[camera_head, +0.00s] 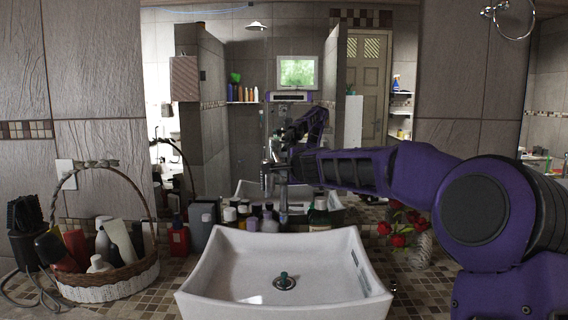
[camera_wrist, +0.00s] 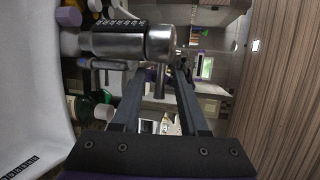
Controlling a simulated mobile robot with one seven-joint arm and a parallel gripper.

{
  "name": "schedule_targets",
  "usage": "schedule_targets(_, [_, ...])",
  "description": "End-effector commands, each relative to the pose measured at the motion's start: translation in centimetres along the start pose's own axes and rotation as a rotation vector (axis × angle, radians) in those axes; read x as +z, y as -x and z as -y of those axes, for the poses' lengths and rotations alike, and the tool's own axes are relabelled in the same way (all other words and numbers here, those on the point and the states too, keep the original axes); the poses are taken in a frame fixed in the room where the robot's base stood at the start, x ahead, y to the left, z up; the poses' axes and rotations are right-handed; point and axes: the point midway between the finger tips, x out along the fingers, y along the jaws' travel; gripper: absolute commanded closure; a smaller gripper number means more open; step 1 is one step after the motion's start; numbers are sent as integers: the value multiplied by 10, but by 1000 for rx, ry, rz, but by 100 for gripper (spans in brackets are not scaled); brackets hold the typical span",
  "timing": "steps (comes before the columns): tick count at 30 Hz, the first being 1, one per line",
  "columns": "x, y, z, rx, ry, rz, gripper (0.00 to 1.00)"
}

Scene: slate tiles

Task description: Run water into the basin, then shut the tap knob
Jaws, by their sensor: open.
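The white basin (camera_head: 215,281) stands on the tiled counter in the head view. Its drain shows at the bottom, and I see no water in it. The metal tap (camera_head: 284,200) rises behind the basin's back rim, its top partly hidden by my gripper (camera_head: 272,166). In the wrist view the tap's shiny cylinder (camera_wrist: 130,42) lies at the upper left, close to the tip of the left finger. A short metal stem below it shows between the fingers. My gripper (camera_wrist: 168,75) is open; I cannot tell whether it touches the tap. The knob is not clearly distinguishable.
Several bottles (camera_head: 245,213) stand close behind the basin, left of the tap. A wicker basket (camera_head: 105,284) of toiletries is at the left. Red flowers (camera_head: 400,232) stand at the right, below my arm. A mirror covers the wall behind the tap.

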Motion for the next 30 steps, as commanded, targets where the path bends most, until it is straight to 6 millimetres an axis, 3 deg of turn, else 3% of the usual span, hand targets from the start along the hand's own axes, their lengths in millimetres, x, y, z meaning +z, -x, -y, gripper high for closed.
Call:
schedule_targets(4, [0,0,0,0,0,0,57])
schedule_targets(9, [0,0,0,0,0,0,87])
schedule_targets(12, [0,0,0,0,0,0,100])
schedule_targets(30, [-1,-3,1,5,15,83,100])
